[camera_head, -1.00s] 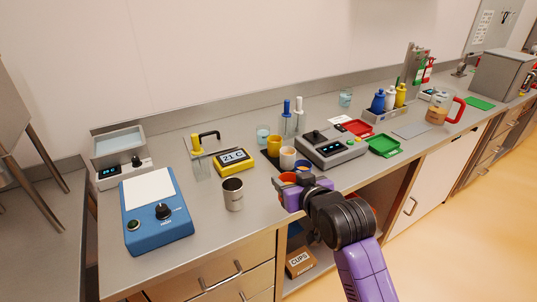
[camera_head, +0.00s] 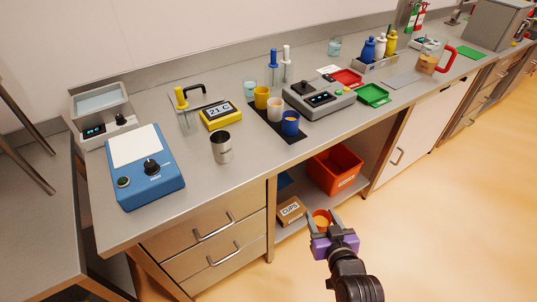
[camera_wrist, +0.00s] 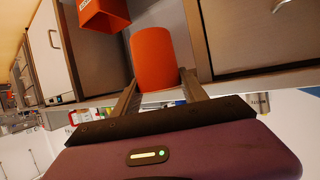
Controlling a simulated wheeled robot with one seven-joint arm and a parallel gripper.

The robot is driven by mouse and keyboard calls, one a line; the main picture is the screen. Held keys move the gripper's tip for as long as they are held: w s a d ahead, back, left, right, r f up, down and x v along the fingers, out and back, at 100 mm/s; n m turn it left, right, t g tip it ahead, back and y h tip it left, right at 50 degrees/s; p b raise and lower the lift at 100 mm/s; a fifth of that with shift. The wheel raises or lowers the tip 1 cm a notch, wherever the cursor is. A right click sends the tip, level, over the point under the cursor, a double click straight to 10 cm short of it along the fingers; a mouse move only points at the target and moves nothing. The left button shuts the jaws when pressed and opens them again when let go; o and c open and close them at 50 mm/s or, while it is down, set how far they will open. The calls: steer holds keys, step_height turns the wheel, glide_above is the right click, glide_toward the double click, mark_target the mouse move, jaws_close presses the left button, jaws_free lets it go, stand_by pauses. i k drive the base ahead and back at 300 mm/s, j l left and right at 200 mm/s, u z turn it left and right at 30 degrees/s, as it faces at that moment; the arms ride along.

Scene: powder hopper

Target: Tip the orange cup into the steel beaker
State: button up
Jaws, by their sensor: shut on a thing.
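The orange cup (camera_head: 322,219) is held between the fingers of my gripper (camera_head: 325,222), in front of the open shelf and lower than the countertop. In the wrist view the orange cup (camera_wrist: 154,60) stands between the two fingers of my gripper (camera_wrist: 158,92). Its contents cannot be made out. The steel beaker (camera_head: 221,147) stands upright on the counter, to the upper left of my gripper and well apart from it. What is inside the beaker is not clear.
A blue device (camera_head: 145,167) stands left of the beaker and a yellow timer (camera_head: 220,115) behind it. Yellow, white and blue (camera_head: 290,123) cups stand on a dark mat (camera_head: 289,137). An orange bin (camera_head: 335,168) and a cups box (camera_head: 290,210) sit on the shelf below. Counter front near the beaker is clear.

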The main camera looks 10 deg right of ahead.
mark_target(220, 140)
steer(key=j+z, duration=0.25)
steer(key=z, duration=0.15)
steer(key=j+z, duration=0.25)
steer(key=z, duration=0.15)
steer(key=k+j+z, duration=0.15)
steer(key=j, duration=0.3)
steer(key=j+z, duration=0.15)
steer(key=j, duration=0.3)
steer(key=k+j+z, duration=0.1)
steer(key=j, duration=0.3)
steer(key=k+j+z, duration=0.15)
steer(key=j, duration=0.25)
steer(key=k, duration=0.05)
